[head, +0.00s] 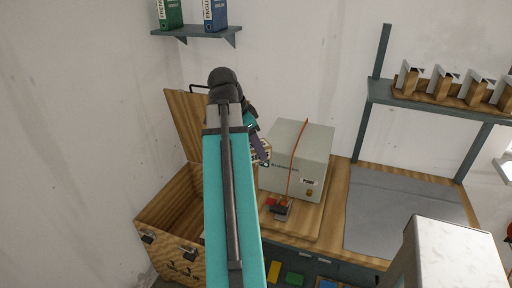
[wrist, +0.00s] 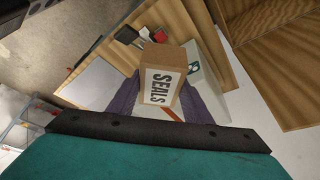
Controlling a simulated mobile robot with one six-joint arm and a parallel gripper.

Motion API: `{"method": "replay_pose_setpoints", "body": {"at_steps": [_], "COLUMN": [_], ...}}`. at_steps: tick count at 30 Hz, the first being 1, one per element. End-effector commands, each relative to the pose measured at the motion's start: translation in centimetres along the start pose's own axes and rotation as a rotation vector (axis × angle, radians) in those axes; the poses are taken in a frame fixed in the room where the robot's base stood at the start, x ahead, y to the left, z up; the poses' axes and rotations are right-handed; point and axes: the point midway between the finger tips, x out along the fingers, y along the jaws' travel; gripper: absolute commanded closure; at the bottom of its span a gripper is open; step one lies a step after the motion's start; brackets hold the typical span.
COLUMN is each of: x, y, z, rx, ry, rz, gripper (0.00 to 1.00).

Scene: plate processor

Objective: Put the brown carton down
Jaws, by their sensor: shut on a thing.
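The brown carton (wrist: 165,75) carries a white label reading SEALS and sits between the two purple fingers of my gripper (wrist: 160,97) in the wrist view. My gripper is shut on it. In the head view my gripper (head: 256,140) is largely behind my teal arm, and only a small part of the carton (head: 262,152) shows, just left of the pale grey box-shaped machine (head: 296,150). The carton appears to be held above the bench; how high its underside is cannot be told.
An open wooden chest (head: 154,216) with its lid (head: 184,122) raised stands left of the wooden bench (head: 333,210). The grey mat (head: 400,208) on the right is bare. A shelf (head: 440,103) holds several wooden-based holders.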

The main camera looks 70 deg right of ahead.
Motion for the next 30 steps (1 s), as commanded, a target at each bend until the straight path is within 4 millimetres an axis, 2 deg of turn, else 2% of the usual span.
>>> {"method": "replay_pose_setpoints", "body": {"at_steps": [8,14,23,30], "x": [-0.2,-1.1,-3.2,-5.2], "y": [-0.8,-2.9,-6.8,-9.0], "z": [1.1,4.3,12.2,19.2], "rx": [-0.04,-0.166,-0.448,-0.683], "ry": [0.0,0.001,0.001,0.001], "rz": [-0.017,-0.069,-0.186,-0.283], "gripper": [0.85,0.85,0.85,0.85]}}
